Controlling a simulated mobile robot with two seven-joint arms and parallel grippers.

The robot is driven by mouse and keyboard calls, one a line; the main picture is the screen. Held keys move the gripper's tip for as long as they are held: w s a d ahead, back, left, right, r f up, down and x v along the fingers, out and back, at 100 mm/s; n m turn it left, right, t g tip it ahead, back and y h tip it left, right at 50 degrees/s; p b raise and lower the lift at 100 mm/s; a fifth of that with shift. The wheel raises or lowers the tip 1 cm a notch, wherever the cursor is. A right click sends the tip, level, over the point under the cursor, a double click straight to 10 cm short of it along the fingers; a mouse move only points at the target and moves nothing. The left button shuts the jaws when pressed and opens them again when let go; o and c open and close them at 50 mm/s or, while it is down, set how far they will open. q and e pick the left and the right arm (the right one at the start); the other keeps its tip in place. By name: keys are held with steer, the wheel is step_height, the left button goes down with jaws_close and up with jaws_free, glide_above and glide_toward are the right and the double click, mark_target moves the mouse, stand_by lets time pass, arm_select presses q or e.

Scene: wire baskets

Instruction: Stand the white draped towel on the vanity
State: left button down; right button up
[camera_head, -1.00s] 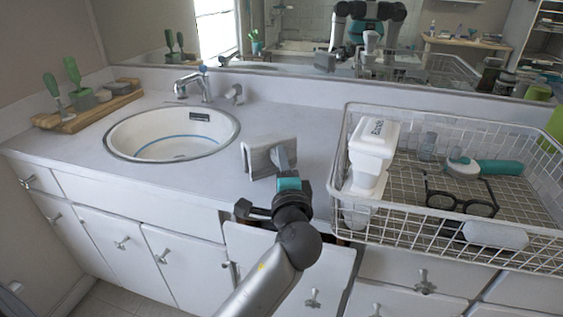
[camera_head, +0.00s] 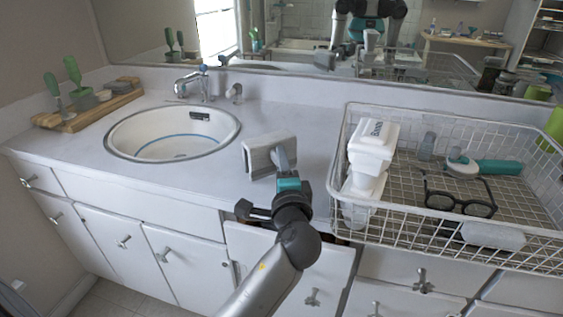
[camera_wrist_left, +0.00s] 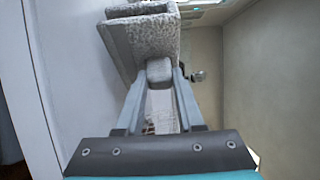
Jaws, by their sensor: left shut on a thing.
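The white draped towel (camera_head: 262,153) is a folded, light grey-white cloth slab over the vanity top, between the sink and the wire basket. My left gripper (camera_head: 283,160) is shut on the towel from the front. In the left wrist view, the towel (camera_wrist_left: 150,45) stands out beyond the fingertips (camera_wrist_left: 160,75), with its textured folds visible. The vanity (camera_head: 215,195) has a pale top. I cannot tell for sure whether the towel's lower edge touches it. My right gripper is not in view.
A white wire basket (camera_head: 432,218) on the right holds a white container (camera_head: 372,147), black glasses (camera_head: 460,200) and other items. The sink (camera_head: 172,133) with its faucet (camera_head: 196,83) is at the left. A wooden tray (camera_head: 88,110) stands far left. The counter behind the towel is clear.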

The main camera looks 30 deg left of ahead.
arm_select(q)
steer(key=shift+f+b, duration=0.45)
steer(key=shift+f, duration=0.15)
stand_by(0.6)
steer(key=shift+c, duration=2.2)
jaws_free()
steer(key=shift+v, duration=1.4)
steer(key=shift+p+v, duration=0.3)
steer(key=shift+v, duration=2.35)
